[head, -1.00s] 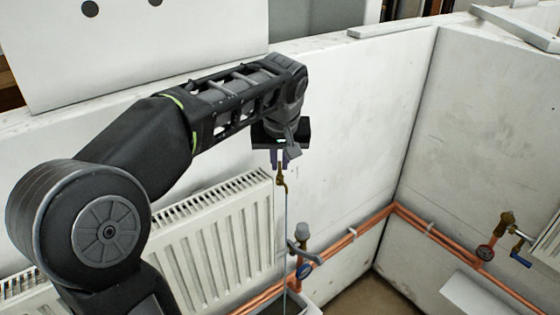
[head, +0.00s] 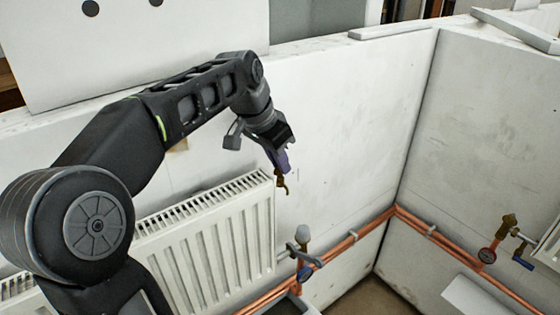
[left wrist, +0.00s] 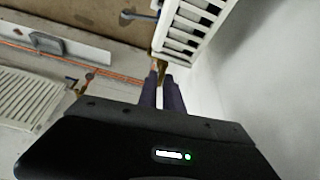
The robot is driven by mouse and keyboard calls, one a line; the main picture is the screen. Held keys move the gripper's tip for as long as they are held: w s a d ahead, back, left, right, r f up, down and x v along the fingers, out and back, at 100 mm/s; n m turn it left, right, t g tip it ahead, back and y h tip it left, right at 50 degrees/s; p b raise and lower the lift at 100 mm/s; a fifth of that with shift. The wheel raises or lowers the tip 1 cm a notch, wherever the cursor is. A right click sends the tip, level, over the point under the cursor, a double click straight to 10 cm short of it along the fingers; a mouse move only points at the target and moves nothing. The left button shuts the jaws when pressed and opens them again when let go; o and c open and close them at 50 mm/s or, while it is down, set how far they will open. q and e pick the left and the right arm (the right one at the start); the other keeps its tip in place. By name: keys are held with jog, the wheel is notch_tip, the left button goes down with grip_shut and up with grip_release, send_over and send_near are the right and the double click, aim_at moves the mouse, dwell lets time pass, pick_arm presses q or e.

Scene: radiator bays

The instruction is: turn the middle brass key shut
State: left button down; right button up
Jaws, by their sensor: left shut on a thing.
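My left gripper (head: 283,168) is tilted at the top right corner of the white radiator (head: 222,235). Its purple-grey fingers are shut on a small brass key (head: 282,185), which shows just below the fingertips. In the left wrist view, the brass key (left wrist: 161,72) shows between the two fingers of the left gripper (left wrist: 161,84), beside the radiator's end (left wrist: 187,30). The fingers hide part of the key. No water stream shows below it. My right gripper is not in view.
A light tray (head: 305,303) is on the floor. More brass fittings (head: 507,222) are on the right wall. The wall right of the gripper is clear.

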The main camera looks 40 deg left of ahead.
pick_arm(q)
jog(key=shift+r+m, duration=0.1)
jog(key=shift+m, duration=0.6)
jog(key=shift+h, duration=0.3)
jog(key=shift+a, duration=0.1)
jog(key=c, duration=1.9)
grip_release()
jog(key=v, duration=0.7)
jog(key=shift+s+r, duration=0.1)
jog(key=shift+r, duration=0.3)
jog(key=shift+f, duration=0.1)
